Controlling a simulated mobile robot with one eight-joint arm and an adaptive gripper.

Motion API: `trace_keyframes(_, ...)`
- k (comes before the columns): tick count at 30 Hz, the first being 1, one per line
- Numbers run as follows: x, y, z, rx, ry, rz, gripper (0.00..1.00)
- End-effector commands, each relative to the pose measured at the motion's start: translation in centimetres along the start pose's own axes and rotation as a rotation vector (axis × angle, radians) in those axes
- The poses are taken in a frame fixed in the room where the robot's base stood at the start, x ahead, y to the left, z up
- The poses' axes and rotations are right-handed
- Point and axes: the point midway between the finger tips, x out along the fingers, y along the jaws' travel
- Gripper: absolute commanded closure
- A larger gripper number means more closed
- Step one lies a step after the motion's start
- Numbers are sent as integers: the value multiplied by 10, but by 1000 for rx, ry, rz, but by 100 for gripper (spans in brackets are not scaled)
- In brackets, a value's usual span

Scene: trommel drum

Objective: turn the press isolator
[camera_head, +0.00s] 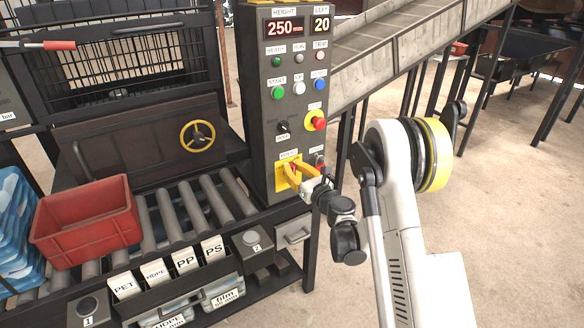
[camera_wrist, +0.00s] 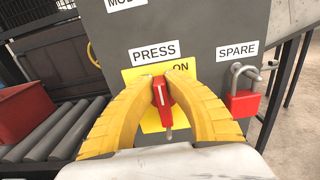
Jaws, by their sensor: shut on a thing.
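The press isolator (camera_wrist: 162,97) is a red handle on a yellow plate (camera_wrist: 133,73) marked ON, under a PRESS label, on the dark grey control panel. In the wrist view the handle stands nearly upright. My gripper (camera_wrist: 160,85) has its two yellow fingers around the handle, one on each side, shut on it. In the head view my gripper (camera_head: 286,174) reaches the yellow plate (camera_head: 281,184) low on the panel, and its fingers hide the handle. The lower end of the handle shows between the fingers in the wrist view.
A red padlock (camera_wrist: 243,101) hangs under the SPARE label, close right of my gripper. Above are a red emergency button (camera_head: 319,124) and a black mode knob (camera_head: 283,127). Rollers (camera_head: 165,217) and a red crate (camera_head: 88,222) lie left. Open floor is at right.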

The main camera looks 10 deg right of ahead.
Motion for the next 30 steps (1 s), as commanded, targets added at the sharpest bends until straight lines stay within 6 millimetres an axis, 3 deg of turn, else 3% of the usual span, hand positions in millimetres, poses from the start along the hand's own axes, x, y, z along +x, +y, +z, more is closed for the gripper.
trace_keyframes(11, 0, 3, 0, -98, 0, 0, 100)
trace_keyframes(30, 0, 18, -6, -667, 0, 0, 100)
